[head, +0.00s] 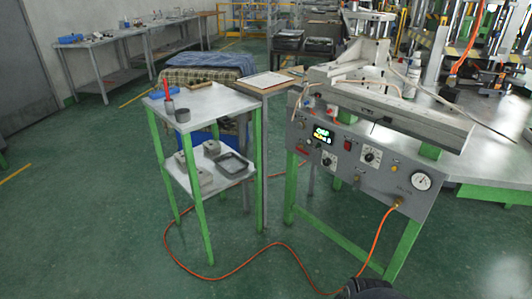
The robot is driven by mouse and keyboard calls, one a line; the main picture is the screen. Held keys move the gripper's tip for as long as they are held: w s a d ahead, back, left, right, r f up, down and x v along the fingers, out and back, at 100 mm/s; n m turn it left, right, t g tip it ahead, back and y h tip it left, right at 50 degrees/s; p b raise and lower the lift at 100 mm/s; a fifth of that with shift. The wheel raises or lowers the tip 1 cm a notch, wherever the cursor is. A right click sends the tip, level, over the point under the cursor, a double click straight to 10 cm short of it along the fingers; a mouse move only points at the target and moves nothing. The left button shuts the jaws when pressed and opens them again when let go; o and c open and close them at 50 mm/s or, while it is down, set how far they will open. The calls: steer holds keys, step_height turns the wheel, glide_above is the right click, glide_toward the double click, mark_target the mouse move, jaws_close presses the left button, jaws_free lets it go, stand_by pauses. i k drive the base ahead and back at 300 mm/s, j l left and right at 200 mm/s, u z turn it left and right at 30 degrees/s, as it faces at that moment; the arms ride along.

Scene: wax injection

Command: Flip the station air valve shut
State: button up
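The wax injection station (405,190) stands at the right on green legs, with a grey control panel facing me. A brass-coloured fitting (398,202) sits low on the panel's right part, where an orange air hose (378,235) joins it. I cannot make out a valve lever or its position at this size. A round white pressure gauge (421,180) is just right of and above the fitting. My gripper is not in view; only a dark rounded part, probably of my arm, shows at the bottom edge.
The orange hose loops across the green floor below the station. Left of it stands a green-legged two-shelf table (212,102) with a red-handled tool, cups and grey blocks. The panel also carries a lit display (321,134) and knobs. Floor at the front left is clear.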

mark_target(298, 148)
steer(key=i+j, duration=0.15)
steer(key=i, duration=0.45)
steer(key=i+j+u, duration=0.1)
steer(key=i, duration=0.55)
steer(key=i+j, duration=0.2)
steer(key=i, duration=0.4)
